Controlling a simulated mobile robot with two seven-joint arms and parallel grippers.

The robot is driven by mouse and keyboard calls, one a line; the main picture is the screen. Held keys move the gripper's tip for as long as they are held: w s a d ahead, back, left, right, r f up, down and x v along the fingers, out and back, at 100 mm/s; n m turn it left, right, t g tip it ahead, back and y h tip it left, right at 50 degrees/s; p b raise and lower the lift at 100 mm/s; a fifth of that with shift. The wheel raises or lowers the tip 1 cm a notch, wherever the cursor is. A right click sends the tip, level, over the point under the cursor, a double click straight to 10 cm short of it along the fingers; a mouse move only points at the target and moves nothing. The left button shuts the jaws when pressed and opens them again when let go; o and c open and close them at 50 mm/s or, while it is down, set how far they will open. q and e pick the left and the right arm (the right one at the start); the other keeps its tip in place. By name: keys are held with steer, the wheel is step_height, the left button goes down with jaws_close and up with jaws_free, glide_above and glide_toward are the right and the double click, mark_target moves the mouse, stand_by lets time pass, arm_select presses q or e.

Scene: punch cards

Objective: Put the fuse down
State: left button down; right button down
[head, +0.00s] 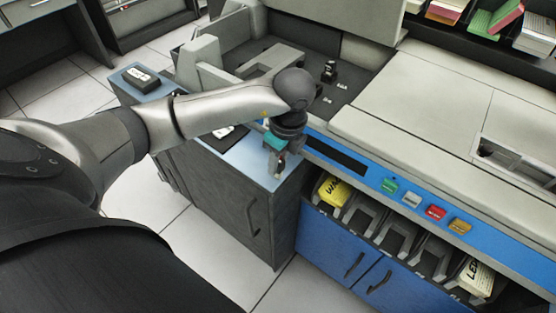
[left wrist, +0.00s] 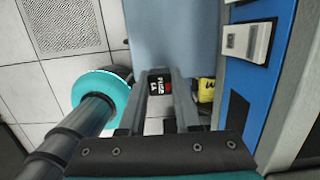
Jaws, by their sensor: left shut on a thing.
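My left gripper (head: 277,168) is over the front corner of the low cabinet's blue top (head: 240,160), beside the blue-fronted machine. In the left wrist view, the gripper (left wrist: 160,88) is shut on the fuse (left wrist: 158,82), a small dark block with a white "FUSE" label and a red mark. The blue top (left wrist: 178,35) lies just beyond the fuse in that view. Whether the fuse touches it I cannot tell. In the head view the fuse is too small and covered to make out well. My right gripper is in neither view.
A black block with a white label (head: 140,77) sits at the blue top's far end. The machine's blue panel (head: 350,172) with several coloured buttons stands close on the right. Below it are card slots, one with a yellow bundle (head: 332,190). Tiled floor (head: 225,235) lies in front.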

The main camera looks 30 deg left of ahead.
arm_select(q)
steer(key=shift+f, duration=0.25)
steer(key=c, duration=0.6)
jaws_free()
steer(key=shift+r, duration=0.1)
steer(key=shift+c, duration=0.2)
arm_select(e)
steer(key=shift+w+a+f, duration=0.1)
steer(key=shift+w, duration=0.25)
arm_select(q)
steer(key=r+p, duration=0.1)
steer(key=r, duration=0.3)
steer(key=d+r+p, duration=0.1)
steer(key=r, duration=0.3)
steer(key=r+p, duration=0.1)
steer(key=r, duration=0.3)
steer(key=shift+d+r, duration=0.1)
steer(key=shift+d, duration=0.3)
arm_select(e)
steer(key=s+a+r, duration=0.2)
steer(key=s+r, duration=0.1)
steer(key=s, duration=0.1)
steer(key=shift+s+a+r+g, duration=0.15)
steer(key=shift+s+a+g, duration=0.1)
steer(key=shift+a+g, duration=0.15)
